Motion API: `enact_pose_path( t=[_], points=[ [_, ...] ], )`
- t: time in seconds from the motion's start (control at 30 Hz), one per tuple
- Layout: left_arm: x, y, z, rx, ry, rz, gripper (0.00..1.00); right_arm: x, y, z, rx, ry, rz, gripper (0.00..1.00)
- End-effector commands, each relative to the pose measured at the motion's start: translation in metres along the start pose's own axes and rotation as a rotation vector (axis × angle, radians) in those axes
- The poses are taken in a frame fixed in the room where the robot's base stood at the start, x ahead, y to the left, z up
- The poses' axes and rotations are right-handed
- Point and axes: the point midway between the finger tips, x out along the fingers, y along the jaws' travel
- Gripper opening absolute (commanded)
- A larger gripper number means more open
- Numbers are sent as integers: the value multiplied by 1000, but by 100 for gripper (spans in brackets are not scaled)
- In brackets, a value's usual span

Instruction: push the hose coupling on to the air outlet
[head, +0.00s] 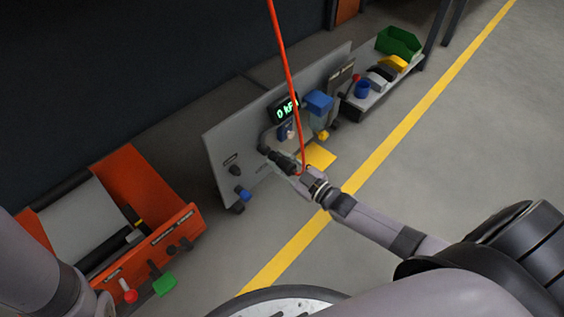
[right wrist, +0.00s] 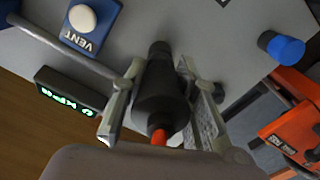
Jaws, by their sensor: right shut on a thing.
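The hose coupling (head: 281,159) is a dark cylinder with a red-orange hose (head: 285,60) at its rear. My right gripper (right wrist: 162,88) is shut on the coupling, which also shows between its fingers in the right wrist view (right wrist: 160,95). The coupling's front end points at the grey panel (head: 222,150). A dark fitting, seemingly the air outlet (head: 264,149), sits at the end of a grey pipe on the panel, in line with the coupling. In the right wrist view the coupling hides the outlet. I cannot tell whether they touch. My left gripper is not seen, only its arm.
A display reading 0 kPa (head: 285,109) and a white VENT button (right wrist: 82,18) are near the outlet. A blue knob (head: 243,194) sits lower left on the panel. An orange machine (head: 160,180) stands at left, a shelf with bins (head: 385,85) at back right. The floor in front is clear.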

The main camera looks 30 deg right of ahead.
Motion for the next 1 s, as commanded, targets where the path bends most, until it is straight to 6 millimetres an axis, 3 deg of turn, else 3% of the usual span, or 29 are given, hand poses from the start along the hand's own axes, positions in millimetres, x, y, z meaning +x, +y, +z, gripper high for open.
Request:
enact_pose_path(
  t=[0.77,0.8,1.0],
  points=[
    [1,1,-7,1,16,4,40,12,0,-1,0,3,0,0],
    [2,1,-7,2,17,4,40,12,0,-1,0,2,0,29],
    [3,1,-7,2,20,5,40,12,0,-1,0,2,0,43]
  ],
)
